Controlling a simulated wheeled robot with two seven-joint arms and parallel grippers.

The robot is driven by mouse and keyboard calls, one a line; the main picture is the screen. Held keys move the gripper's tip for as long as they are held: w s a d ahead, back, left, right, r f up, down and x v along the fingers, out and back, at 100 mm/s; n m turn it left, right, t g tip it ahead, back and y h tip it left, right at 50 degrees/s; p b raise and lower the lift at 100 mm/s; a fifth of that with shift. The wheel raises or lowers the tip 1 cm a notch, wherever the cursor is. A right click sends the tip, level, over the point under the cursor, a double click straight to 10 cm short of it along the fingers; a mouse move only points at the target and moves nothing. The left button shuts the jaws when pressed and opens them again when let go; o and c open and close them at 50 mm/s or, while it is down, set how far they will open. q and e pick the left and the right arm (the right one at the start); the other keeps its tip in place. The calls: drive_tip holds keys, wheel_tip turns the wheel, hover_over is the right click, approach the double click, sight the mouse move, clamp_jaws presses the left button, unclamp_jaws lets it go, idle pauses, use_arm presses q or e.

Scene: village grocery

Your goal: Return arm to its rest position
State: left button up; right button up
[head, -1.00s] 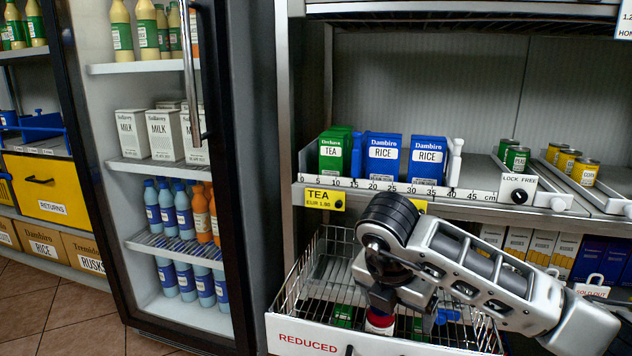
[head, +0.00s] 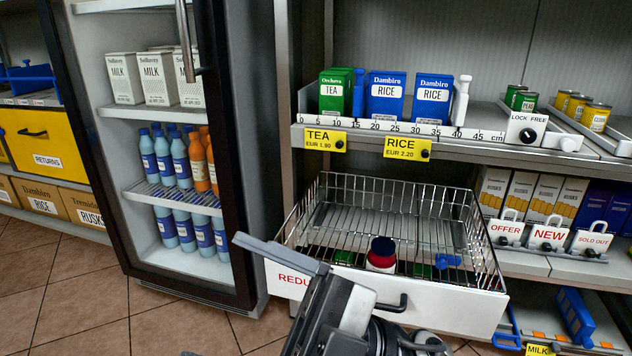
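The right arm's grey and black end, with my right gripper (head: 283,253), rises from the bottom edge in front of the wire drawer (head: 490,280). A long flat dark part sticks out to the upper left, and I cannot tell from it whether the gripper is open or shut. Nothing is seen held in it. It overlaps the lower left of the drawer's white front, covering part of the REDUCED label. My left gripper is not in view.
The drawer is pulled out and holds a jar with a dark red and blue lid (head: 381,254). Above are tea (head: 336,95) and rice boxes (head: 386,97) on a shelf. A fridge (head: 220,150) stands left. Tiled floor shows in front.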

drive_tip(key=w+d+f+m+t+h+b, duration=0.1)
drive_tip(key=w+d+f+m+t+h, duration=0.35)
drive_tip(key=m+t, duration=0.65)
drive_tip(key=w+d+f+m+t+h+b, duration=0.1)
drive_tip(key=w+d+f+m+t+h, duration=0.1)
drive_tip(key=d+m+t+h, duration=0.7)
drive_tip(key=s+f+m+g+h+b, duration=0.2)
drive_tip(key=s+f+m+g, duration=0.15)
drive_tip(key=f+m, duration=0.65)
use_arm(q)
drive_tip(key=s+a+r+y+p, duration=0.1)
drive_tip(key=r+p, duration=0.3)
drive_tip(key=p, duration=0.6)
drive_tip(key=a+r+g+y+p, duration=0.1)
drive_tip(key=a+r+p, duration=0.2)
drive_tip(key=p, duration=0.7)
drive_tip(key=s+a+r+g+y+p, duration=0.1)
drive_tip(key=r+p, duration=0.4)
drive_tip(key=p, duration=0.5)
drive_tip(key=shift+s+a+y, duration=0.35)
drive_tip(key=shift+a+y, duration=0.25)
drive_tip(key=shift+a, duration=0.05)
use_arm(e)
drive_tip(key=s+d+r+n+g+h, duration=0.3)
drive_tip(key=d+r+g+h, duration=0.1)
drive_tip(key=d+r+h, duration=0.1)
wheel_tip(320, 180, up, 2)
drive_tip(key=shift+d+r+g, duration=0.1)
drive_tip(key=shift+d+g, duration=0.25)
drive_tip(key=shift+d, duration=0.3)
